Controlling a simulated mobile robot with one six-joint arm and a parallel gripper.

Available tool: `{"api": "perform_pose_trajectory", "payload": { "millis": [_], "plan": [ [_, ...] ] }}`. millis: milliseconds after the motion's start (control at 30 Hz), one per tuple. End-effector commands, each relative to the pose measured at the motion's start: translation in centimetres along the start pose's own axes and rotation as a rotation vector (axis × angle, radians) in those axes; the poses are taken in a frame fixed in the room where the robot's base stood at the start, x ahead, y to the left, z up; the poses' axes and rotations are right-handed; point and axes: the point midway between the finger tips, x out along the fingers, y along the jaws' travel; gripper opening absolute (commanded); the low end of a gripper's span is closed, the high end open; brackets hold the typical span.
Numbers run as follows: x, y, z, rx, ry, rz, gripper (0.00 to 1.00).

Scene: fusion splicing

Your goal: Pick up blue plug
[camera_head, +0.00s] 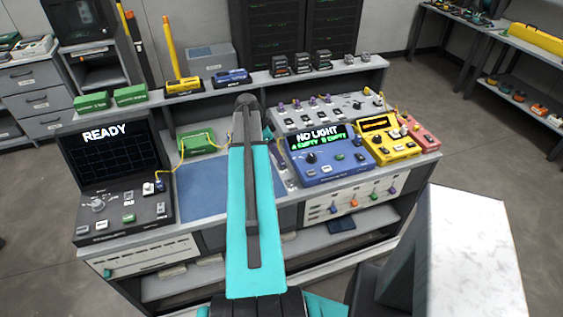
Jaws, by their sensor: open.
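A small dark blue plug (160,186) sits at the right side of the black READY device (105,215), at the end of a thin yellow cable. This is the likeliest blue plug, but it is too small to make out in detail. A white piece is right beside it. My teal arm link reaches up the middle of the picture, to the right of the plug. My gripper does not show; the arm link seems to hide it.
A blue mat (203,188) lies mid-bench, below a green box (197,142). Right of my arm stand a blue NO LIGHT device (325,160), a yellow device (385,140) and a red one (423,137). The raised shelf (160,108) behind holds several small units.

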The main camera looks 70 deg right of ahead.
Motion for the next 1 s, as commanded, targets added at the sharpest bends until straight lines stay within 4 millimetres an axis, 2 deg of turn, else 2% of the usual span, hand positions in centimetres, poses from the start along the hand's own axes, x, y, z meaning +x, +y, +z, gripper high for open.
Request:
{"api": "perform_pose_trajectory", "payload": {
  "millis": [233, 700, 1000],
  "plan": [
    [0.5, -0.1, 0.0, -0.001, 0.0, 0.001, 0.44],
    [4.2, -0.5, 0.1, -0.002, 0.0, 0.001, 0.44],
    [5.2, -0.4, 0.2, -0.002, 0.0, 0.0, 0.44]
  ]
}}
